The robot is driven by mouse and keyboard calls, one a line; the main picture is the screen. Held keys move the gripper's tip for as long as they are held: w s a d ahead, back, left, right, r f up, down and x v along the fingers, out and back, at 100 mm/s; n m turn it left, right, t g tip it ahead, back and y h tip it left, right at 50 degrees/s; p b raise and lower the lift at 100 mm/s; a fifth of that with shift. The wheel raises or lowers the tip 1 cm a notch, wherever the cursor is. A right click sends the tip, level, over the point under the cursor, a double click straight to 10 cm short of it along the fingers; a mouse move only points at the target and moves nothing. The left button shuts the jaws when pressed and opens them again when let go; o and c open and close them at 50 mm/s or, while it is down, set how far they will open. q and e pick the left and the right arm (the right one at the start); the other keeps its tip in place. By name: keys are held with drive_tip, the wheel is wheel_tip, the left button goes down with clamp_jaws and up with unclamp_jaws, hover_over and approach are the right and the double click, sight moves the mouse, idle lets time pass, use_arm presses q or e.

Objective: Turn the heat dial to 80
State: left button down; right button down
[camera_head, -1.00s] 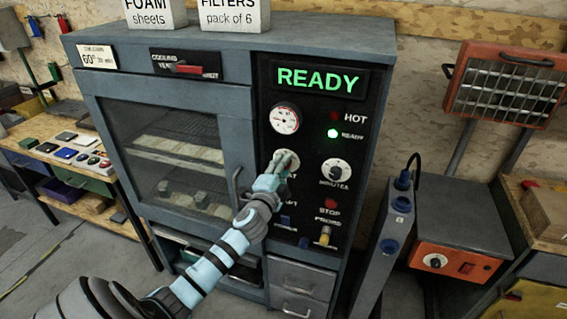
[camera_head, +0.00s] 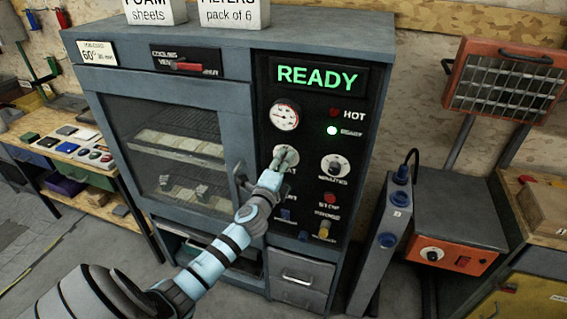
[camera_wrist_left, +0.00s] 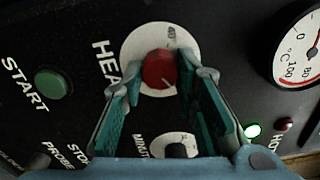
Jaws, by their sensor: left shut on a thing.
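The heat dial, a red knob (camera_wrist_left: 158,68) on a round white scale plate (camera_wrist_left: 133,42), sits on the black control panel and shows between my fingers in the left wrist view. In the head view its plate (camera_head: 293,151) is largely covered by my gripper. My left gripper (camera_head: 285,157) reaches it from the front; its teal-padded fingers (camera_wrist_left: 162,80) are closed on the knob's sides. The scale's marks are too small or hidden to read a setting. The right gripper is not in view.
The green display (camera_head: 317,78) reads READY and the ready lamp (camera_head: 332,130) is lit green. A round gauge (camera_head: 284,115) sits above the dial. The minutes dial (camera_head: 334,168), stop button (camera_head: 329,197) and green start button (camera_wrist_left: 51,83) are close by. A door handle (camera_head: 239,180) juts out left.

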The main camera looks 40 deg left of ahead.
use_arm(q)
drive_tip(key=shift+f, duration=0.1)
drive_tip(key=c, duration=1.2)
unclamp_jaws()
drive_tip(key=shift+c, duration=0.2)
drive_tip(key=v, duration=1.2)
drive_tip(key=shift+w, duration=0.1)
drive_tip(key=shift+d, duration=0.1)
